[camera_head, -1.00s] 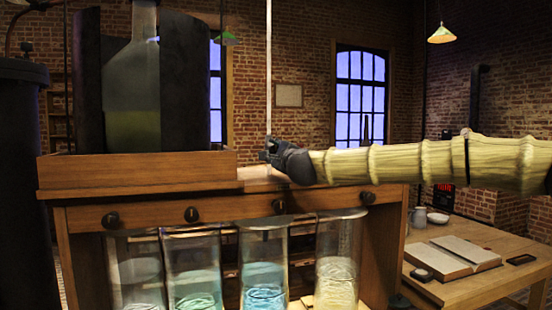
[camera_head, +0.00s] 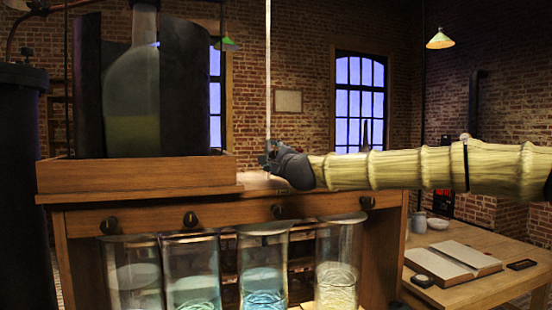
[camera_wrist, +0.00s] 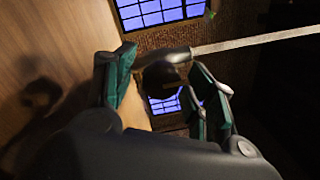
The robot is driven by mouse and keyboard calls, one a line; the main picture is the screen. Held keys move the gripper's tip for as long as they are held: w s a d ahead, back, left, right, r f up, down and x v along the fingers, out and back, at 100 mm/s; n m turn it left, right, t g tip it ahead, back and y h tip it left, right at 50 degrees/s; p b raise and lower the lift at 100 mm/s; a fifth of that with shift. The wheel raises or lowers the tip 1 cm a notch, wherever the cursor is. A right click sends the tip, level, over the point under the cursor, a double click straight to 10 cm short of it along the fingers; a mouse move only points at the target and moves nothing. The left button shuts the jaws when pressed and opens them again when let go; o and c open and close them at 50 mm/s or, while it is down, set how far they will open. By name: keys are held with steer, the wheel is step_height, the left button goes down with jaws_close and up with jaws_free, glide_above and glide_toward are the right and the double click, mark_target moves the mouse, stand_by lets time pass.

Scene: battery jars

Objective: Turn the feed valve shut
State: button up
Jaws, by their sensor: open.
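My gripper (camera_head: 266,158) is at the wooden stand's top, beside a thin pale upright rod (camera_head: 268,70). In the wrist view my gripper (camera_wrist: 155,90) is open, its green-padded fingers apart on either side of a dark rounded piece (camera_wrist: 160,76). This piece sits by the grey end of the rod (camera_wrist: 255,40) and may be the feed valve; I cannot tell for sure. Contact with the fingers is not clear. Dark knobs (camera_head: 190,218) line the stand's front below.
Several glass jars (camera_head: 192,265) with pale and blue contents stand below the knobs. A large glass bottle (camera_head: 132,90) sits in a wooden tray (camera_head: 140,175) at left. A table (camera_head: 490,290) with an open book (camera_head: 455,262) is at right.

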steer(key=shift+s, duration=0.15)
steer(key=v, duration=1.1)
steer(key=shift+s+d, duration=0.15)
steer(key=shift+s, duration=0.2)
